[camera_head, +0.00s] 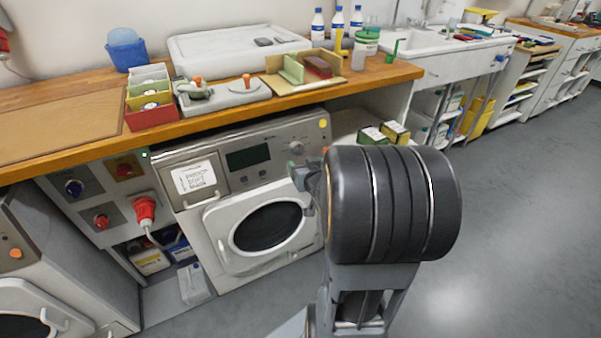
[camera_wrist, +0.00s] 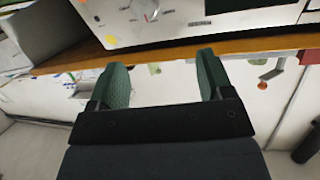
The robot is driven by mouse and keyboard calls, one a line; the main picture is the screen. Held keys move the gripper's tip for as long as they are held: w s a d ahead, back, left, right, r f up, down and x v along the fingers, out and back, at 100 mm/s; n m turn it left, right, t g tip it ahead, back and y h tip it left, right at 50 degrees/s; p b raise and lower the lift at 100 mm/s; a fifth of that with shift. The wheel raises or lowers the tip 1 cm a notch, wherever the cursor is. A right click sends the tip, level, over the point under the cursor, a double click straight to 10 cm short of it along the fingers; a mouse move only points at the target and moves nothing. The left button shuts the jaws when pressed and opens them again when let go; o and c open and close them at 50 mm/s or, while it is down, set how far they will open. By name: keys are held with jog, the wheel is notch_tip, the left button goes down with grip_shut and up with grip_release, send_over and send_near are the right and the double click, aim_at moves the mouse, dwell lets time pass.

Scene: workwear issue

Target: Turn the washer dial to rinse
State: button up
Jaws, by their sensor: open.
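The white washer (camera_head: 212,222) stands under the wooden worktop. Its round dial (camera_head: 297,147) is at the right of the control panel, beside the dark display (camera_head: 247,157). In the wrist view, which appears upside down, the dial (camera_wrist: 146,8) is cut by the top edge. My gripper (camera_wrist: 162,62) is open and empty, with its two green fingers apart and the dial beyond them, not between them. In the head view my gripper (camera_head: 300,175) is close to the panel, just below the dial, and my arm hides much of it. The dial's markings are too small to read.
The worktop (camera_head: 60,92) overhangs the washer and holds trays and bottles. A handwritten label (camera_head: 194,178) is on the washer's drawer. A red plug (camera_head: 145,210) is at the left. Small boxes (camera_head: 393,131) sit at the right. The floor at right is clear.

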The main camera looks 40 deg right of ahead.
aim_at(299, 151)
jog(key=s+d+f+t+b, duration=0.2)
jog(key=d+f+t+b, duration=0.1)
jog(key=f+b, duration=0.15)
jog(key=shift+m, duration=0.3)
jog(key=b+x, duration=0.1)
jog(key=x, duration=1.3)
jog(key=shift+a, duration=0.15)
jog(key=c, duration=0.9)
jog(key=shift+f, duration=0.1)
jog(key=shift+b, duration=0.3)
